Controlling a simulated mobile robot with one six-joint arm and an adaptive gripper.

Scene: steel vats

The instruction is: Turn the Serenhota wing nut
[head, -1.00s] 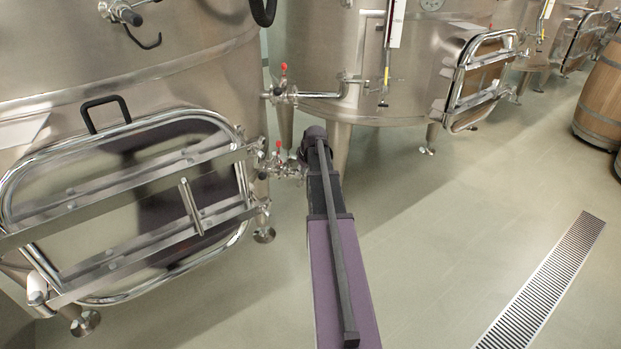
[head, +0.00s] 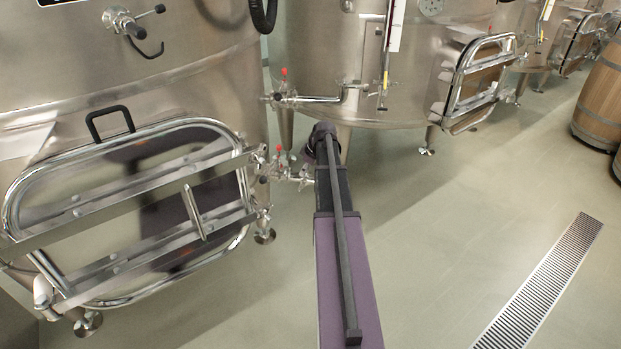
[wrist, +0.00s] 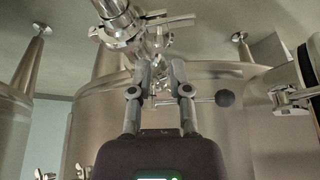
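In the wrist view, which looks upside down, the two grey fingers of my gripper (wrist: 160,66) stand apart with a gap between the tips. Steel pipe fittings with a clamp (wrist: 150,28) lie just beyond the tips; its winged part is small and blurred. A thin rod with a black ball knob (wrist: 225,98) runs behind the fingers. I cannot tell whether the fingers touch anything. No readable name marks which wing nut is Serenhota. In the head view, red-tipped valves (head: 283,168) sit on the piping beside the left vat; my gripper is hidden beyond my arm there.
The left vat's framed hatch (head: 130,215) has crossbars and a black handle. A second vat (head: 375,65) stands behind my arm, with its own hatch (head: 478,80). Barrels (head: 600,105) stand at the right edge. A floor drain (head: 540,285) crosses otherwise clear floor at the right.

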